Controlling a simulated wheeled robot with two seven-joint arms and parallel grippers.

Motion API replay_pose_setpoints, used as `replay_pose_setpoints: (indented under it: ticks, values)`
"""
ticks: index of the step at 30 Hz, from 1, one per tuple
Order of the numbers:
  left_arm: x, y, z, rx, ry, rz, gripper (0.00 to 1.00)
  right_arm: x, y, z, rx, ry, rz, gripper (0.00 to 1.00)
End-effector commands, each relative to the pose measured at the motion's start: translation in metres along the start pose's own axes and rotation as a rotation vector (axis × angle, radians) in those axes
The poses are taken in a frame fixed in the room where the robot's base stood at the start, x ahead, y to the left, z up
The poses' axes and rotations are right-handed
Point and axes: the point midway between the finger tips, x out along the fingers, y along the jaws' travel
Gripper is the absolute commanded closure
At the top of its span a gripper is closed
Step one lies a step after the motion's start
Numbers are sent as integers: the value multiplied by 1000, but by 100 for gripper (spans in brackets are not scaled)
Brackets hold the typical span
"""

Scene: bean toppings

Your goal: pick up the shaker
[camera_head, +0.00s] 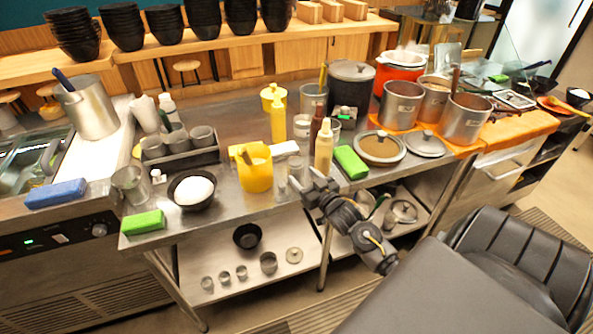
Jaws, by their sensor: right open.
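My right gripper (304,181) is open and appears empty at the front edge of the steel table, its fingers pointing toward the tabletop. Just beyond its fingers stand small greyish containers, one of them a likely shaker (281,172); they are too small and partly covered for me to tell which is the shaker. A cream squeeze bottle (324,150) stands upright close to the right of the fingers, with a dark brown bottle (316,127) behind it. My left gripper is not in view.
A yellow jug (255,170) stands left of the gripper, and a black bowl of white food (192,190) further left. Steel pots (400,105) stand behind. The lower shelf (215,258) holds several cups.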

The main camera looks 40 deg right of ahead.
Motion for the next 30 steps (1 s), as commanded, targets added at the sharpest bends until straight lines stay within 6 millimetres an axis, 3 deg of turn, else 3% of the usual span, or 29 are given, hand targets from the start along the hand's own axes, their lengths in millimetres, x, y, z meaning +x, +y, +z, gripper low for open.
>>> replay_pose_setpoints:
  ticks: [6, 11, 18, 24, 30]
  values:
    - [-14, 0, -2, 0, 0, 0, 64, 32, -2, -2, 1, 1, 2, 39]
    - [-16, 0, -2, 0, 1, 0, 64, 47, -2, 0, 0, 1, 2, 39]
    - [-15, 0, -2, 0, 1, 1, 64, 49, -3, 2, 0, 1, 1, 39]
    - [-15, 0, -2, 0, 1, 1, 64, 49, -3, 2, 0, 1, 1, 61]
    - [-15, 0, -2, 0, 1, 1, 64, 49, -2, 1, 0, 2, 1, 61]
